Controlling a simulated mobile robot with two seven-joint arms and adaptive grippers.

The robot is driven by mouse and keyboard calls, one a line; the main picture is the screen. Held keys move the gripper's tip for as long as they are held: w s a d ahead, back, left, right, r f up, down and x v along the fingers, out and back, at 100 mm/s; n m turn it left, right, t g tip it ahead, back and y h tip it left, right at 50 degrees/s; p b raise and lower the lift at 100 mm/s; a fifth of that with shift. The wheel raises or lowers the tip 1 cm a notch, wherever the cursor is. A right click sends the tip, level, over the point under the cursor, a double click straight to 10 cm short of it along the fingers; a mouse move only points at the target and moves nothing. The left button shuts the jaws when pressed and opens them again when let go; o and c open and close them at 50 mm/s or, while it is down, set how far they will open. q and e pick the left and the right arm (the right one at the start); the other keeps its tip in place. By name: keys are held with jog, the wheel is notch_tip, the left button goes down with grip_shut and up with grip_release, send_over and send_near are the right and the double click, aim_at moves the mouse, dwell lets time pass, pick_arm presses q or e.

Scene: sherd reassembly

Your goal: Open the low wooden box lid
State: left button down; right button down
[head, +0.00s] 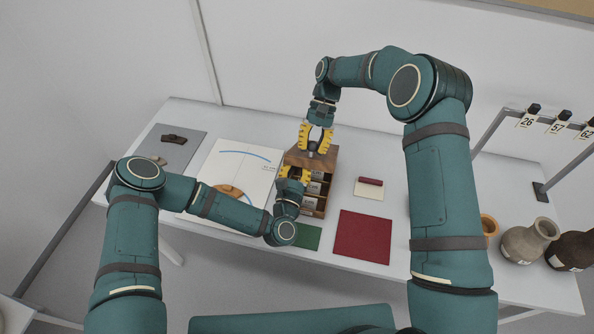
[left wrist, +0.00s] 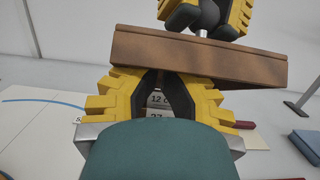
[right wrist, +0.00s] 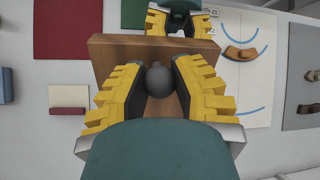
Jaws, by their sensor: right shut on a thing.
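The low wooden box (head: 322,203) stands on the white table, with labelled compartments showing at its front. Its brown lid (head: 324,161) covers the far part in the head view; it also shows as a tilted slab in the left wrist view (left wrist: 200,59). My right gripper (head: 315,143) is shut on the lid's dark round knob (right wrist: 158,79). My left gripper (head: 294,176) is at the front of the box, below the lid's edge.
A white sheet (head: 233,160) with a curved sherd (head: 230,190) lies left of the box. A grey mat (head: 180,150) holds dark sherds. A red mat (head: 363,238) and green mat (head: 308,237) lie in front. Jars (head: 527,240) and a tag rack (head: 490,130) stand at right.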

pick_arm(q)
jog(key=shift+r, duration=0.1)
jog(key=shift+w+d+r+g, duration=0.1)
jog(key=shift+w+r+g, duration=0.2)
jog(key=shift+w+r, duration=0.2)
jog(key=shift+s, duration=0.15)
pick_arm(e)
jog(key=c, duration=0.7)
grip_release()
jog(key=shift+s, duration=0.1)
